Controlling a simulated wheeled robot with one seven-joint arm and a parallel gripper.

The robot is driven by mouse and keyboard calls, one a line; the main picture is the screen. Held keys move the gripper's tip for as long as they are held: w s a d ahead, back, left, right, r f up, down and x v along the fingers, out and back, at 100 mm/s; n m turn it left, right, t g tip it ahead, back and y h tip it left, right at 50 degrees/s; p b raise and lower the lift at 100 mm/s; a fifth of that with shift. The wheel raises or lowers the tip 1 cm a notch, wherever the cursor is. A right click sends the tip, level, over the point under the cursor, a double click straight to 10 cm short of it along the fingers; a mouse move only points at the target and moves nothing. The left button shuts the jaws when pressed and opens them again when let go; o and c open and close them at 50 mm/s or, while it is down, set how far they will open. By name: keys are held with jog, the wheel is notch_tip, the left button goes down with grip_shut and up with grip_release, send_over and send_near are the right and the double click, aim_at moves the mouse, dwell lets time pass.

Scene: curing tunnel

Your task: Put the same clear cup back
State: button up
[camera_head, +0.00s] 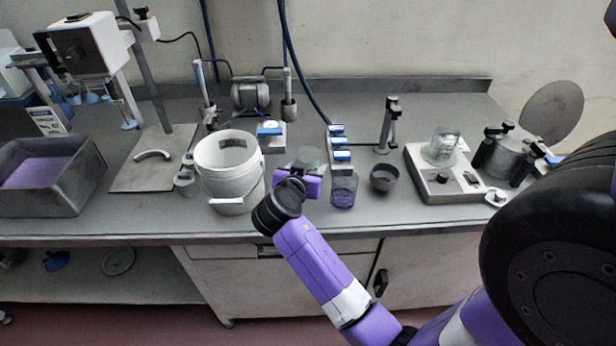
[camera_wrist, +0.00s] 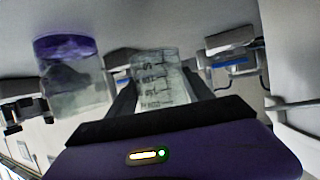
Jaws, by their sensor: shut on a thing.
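My gripper (camera_head: 307,166) is over the bench, just right of the white bucket. In the wrist view its two dark fingers (camera_wrist: 160,92) are shut on a clear cup (camera_wrist: 158,72) with dark printed markings. The held cup (camera_head: 311,155) shows in the head view just beyond the purple gripper body, which hides its lower part. I cannot tell whether its base touches the bench. A second clear cup with purple in it (camera_head: 343,190) stands right of my gripper; it also shows at the left in the wrist view (camera_wrist: 72,85). Another clear cup (camera_head: 444,146) stands on the grey bench device.
The white bucket (camera_head: 229,172) is close on the left. A small dark bowl (camera_head: 384,178) stands right of the purple-tinted cup. Blue-and-white blocks (camera_head: 341,143) and a stand (camera_head: 389,127) are behind. The grey device (camera_head: 440,183) fills the right; a tray (camera_head: 50,190) is far left.

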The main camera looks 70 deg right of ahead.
jog(key=shift+f, duration=1.65)
jog(key=shift+f, duration=0.25)
jog(key=o, duration=1.5)
jog(key=shift+r, duration=0.1)
jog(key=shift+r, duration=0.15)
